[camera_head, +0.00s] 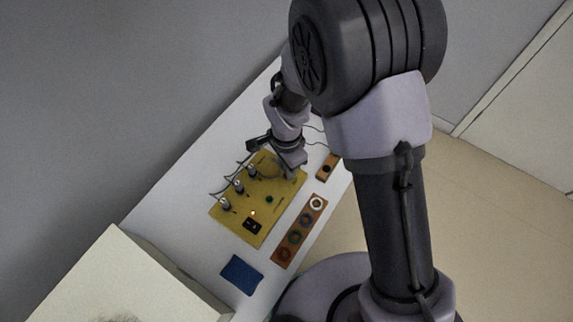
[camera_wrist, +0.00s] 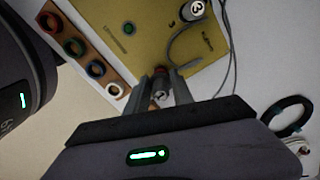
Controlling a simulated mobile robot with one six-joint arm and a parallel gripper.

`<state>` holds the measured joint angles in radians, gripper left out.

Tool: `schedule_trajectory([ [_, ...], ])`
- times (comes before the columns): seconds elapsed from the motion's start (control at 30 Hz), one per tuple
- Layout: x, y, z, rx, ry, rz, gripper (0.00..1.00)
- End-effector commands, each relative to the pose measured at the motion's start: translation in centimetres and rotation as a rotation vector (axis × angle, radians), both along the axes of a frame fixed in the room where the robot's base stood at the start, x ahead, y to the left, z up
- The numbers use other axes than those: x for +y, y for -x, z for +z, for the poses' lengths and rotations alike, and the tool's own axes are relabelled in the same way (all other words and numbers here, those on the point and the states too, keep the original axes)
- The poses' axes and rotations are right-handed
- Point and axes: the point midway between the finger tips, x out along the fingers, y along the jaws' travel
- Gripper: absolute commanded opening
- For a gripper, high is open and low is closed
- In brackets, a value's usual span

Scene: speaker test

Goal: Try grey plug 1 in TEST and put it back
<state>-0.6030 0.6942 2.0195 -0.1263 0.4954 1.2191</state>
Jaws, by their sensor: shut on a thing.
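The yellow board (camera_head: 232,217) lies on the white table and fills the top of the wrist view (camera_wrist: 150,30). My gripper (camera_head: 287,170) is over its far right end. In the wrist view, my gripper (camera_wrist: 163,88) is shut on a small grey plug (camera_wrist: 160,96); the mark on its top is too small to read surely. A red part (camera_wrist: 160,71) shows just beyond the fingers at the board's edge. Grey plugs (camera_head: 239,187) stand in a row along the board's left side. One marked 3 (camera_wrist: 194,10) stands upright at the top. I cannot read TEST anywhere.
A wooden strip with coloured rings (camera_head: 299,232) lies right of the board. A small wooden block with a dark hole (camera_head: 327,167) stands near my gripper. The board bears a black switch (camera_head: 252,226). A blue pad (camera_head: 242,275) lies in front. Thin cables (camera_wrist: 232,50) loop beside the board.

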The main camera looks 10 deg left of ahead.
Motion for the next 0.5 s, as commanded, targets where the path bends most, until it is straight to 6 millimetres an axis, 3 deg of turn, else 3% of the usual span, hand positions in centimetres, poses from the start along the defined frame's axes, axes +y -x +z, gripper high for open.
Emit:
schedule_trajectory([
  [0.5, 0.01, -0.01, -0.78, 0.0, 0.0, 0.0, 0.0],
])
